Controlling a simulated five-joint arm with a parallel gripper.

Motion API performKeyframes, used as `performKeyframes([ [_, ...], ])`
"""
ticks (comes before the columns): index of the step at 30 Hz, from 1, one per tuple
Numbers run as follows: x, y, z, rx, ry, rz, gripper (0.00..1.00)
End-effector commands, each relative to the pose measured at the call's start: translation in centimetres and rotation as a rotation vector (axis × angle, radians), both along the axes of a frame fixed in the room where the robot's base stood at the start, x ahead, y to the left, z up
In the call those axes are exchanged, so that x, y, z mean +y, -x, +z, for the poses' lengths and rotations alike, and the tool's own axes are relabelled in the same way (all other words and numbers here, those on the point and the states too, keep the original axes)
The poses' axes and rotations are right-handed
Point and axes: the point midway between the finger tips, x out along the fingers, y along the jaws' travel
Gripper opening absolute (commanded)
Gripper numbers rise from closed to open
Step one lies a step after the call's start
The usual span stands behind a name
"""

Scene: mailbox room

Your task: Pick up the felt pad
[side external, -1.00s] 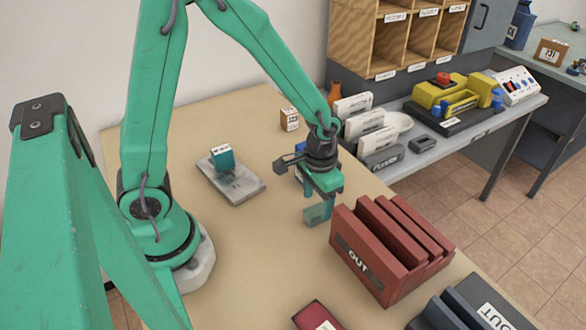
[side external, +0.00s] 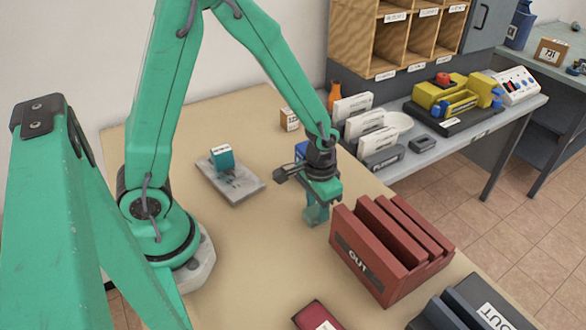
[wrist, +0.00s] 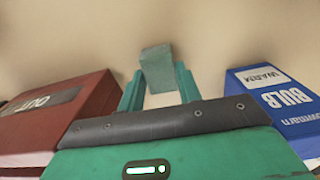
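The felt pad looks like a small grey-teal block; in the side view the pad (side external: 316,217) is low at the table top, left of the red rack, partly hidden by my fingers. In the wrist view the pad (wrist: 157,68) shows just beyond and between my fingertips, slightly tilted. My gripper (side external: 320,205) points down right over it. In the wrist view my gripper's (wrist: 160,80) fingers stand apart, one on each side of the pad, with a narrow gap at the right finger. Contact at the left finger is unclear.
A red slotted rack marked OUT (side external: 373,262) stands close right of my gripper. A blue bulb box (wrist: 285,103) is on the other side, mostly hidden in the side view. A grey plate (side external: 240,190) with a teal block lies left. The table between is clear.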

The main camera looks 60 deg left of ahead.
Motion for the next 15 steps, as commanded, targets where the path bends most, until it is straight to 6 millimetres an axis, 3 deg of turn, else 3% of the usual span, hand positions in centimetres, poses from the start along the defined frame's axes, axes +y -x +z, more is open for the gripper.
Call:
performKeyframes([
  [3, 0.01, 0.0, 0.0, 0.0, 0.0, 0.0, 0.13],
  [15, 0.01, -0.02, 0.29, -0.001, 0.0, 0.0, 0.12],
])
